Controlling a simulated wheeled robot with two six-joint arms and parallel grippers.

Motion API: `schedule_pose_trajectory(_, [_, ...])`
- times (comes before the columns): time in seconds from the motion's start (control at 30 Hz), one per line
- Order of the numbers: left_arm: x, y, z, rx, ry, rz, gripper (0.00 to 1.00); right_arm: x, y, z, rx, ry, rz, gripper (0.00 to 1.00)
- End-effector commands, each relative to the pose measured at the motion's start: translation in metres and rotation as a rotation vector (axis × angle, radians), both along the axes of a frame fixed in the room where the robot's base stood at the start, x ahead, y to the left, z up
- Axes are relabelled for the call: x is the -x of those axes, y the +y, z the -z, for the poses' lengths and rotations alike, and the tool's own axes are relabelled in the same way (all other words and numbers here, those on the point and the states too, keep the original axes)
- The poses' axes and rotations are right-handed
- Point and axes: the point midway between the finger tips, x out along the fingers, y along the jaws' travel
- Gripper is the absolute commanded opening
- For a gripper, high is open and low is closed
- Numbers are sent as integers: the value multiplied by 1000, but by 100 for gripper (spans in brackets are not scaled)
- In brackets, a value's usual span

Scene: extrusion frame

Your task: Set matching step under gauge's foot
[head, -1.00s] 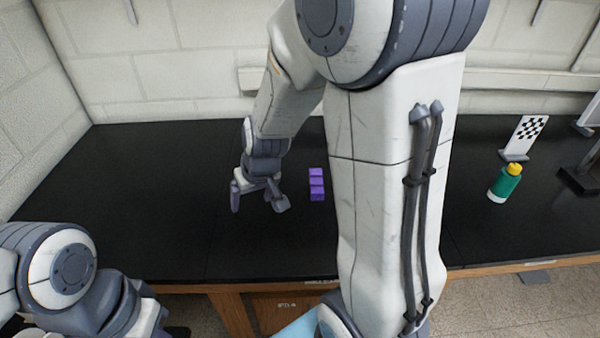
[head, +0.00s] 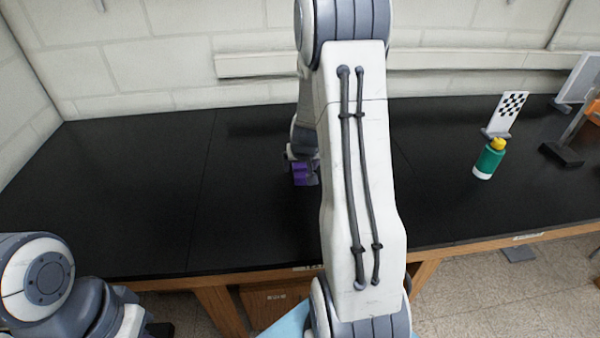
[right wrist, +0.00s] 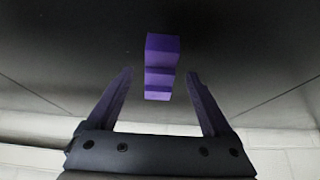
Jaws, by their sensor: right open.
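A purple stepped block (head: 300,174) stands on the black bench in the head view, partly hidden by my right arm. In the right wrist view the purple stepped block (right wrist: 161,66) shows its steps and lies between and beyond the fingertips. My right gripper (right wrist: 160,80) is open, with one finger on each side of the block's line and a gap to each. In the head view most of the right gripper (head: 302,160) is hidden behind its arm, right at the block. My left gripper is not in view; only part of the left arm shows at lower left. No gauge can be made out.
A green bottle with a yellow cap (head: 489,158) stands at the right of the bench. The bench (head: 110,200) is clear on the left.

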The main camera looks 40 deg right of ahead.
Motion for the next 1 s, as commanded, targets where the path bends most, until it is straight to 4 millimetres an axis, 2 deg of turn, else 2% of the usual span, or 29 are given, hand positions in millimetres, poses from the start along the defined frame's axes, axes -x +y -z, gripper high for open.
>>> schedule_pose_trajectory(0.03, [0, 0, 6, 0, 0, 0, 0, -5, -3, 11, -1, 2, 0, 85])
schedule_pose_trajectory(0.17, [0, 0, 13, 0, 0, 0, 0, -12, -8, 25, -1, 1, 1, 85])
schedule_pose_trajectory(0.47, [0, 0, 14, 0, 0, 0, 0, -16, -10, 28, 0, 0, 0, 85])
schedule_pose_trajectory(0.5, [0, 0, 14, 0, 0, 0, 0, -16, -10, 28, 0, 0, 0, 81])
schedule_pose_trajectory(0.67, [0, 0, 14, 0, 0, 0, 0, -16, -10, 28, -1, 1, 0, 20])
schedule_pose_trajectory(0.7, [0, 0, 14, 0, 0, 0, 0, -16, -10, 28, -1, 1, 0, 5])
schedule_pose_trajectory(0.73, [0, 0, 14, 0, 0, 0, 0, -16, -10, 28, -1, 1, 0, 0])
schedule_pose_trajectory(1.0, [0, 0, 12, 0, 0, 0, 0, -16, -10, 26, 0, 0, 0, 0])
